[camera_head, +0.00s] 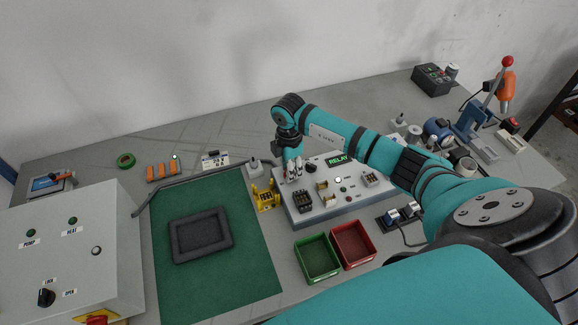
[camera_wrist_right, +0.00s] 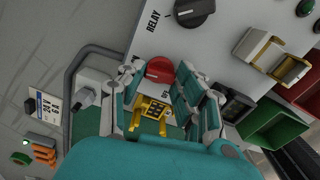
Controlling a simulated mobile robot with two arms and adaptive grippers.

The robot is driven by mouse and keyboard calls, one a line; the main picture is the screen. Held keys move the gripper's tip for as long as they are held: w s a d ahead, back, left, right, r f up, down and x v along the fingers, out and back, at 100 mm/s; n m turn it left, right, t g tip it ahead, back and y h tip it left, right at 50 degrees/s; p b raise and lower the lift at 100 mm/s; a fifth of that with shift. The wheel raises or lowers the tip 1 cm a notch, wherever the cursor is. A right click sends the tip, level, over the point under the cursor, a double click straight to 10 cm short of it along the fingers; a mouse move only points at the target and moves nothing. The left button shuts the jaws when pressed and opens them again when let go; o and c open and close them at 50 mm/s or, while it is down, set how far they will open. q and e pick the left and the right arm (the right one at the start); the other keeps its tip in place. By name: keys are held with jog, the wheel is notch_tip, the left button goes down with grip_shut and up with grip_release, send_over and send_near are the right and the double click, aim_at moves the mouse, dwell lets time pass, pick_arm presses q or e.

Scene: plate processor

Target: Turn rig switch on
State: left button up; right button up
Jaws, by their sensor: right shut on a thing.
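The rig (camera_head: 330,210) is a light grey box with a lit green RELAY display, standing on the bench in the head view. A red rotary switch (camera_wrist_right: 157,69) on its panel shows in the right wrist view, with a partly hidden label beginning "OF" beside it. My right gripper (camera_head: 294,171) points down at the rig's back left part. In the wrist view its fingers (camera_wrist_right: 157,82) lie on both sides of the red switch, shut on it. The gripper hides the switch in the head view. My left gripper is out of view.
A black knob (camera_wrist_right: 194,11) sits by the RELAY label. A yellow rack (camera_head: 264,196) stands left of the rig. Green (camera_head: 317,259) and red (camera_head: 352,246) bins stand in front. A green mat (camera_head: 246,283) bears a dark frame (camera_head: 174,243). A control box (camera_head: 75,255) is at left.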

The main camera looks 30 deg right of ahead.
jog(key=shift+m, duration=0.8)
jog(key=o, duration=1.1)
jog(key=shift+o, duration=0.2)
notch_tip(320, 180, up, 12)
jog(key=shift+s, duration=0.1)
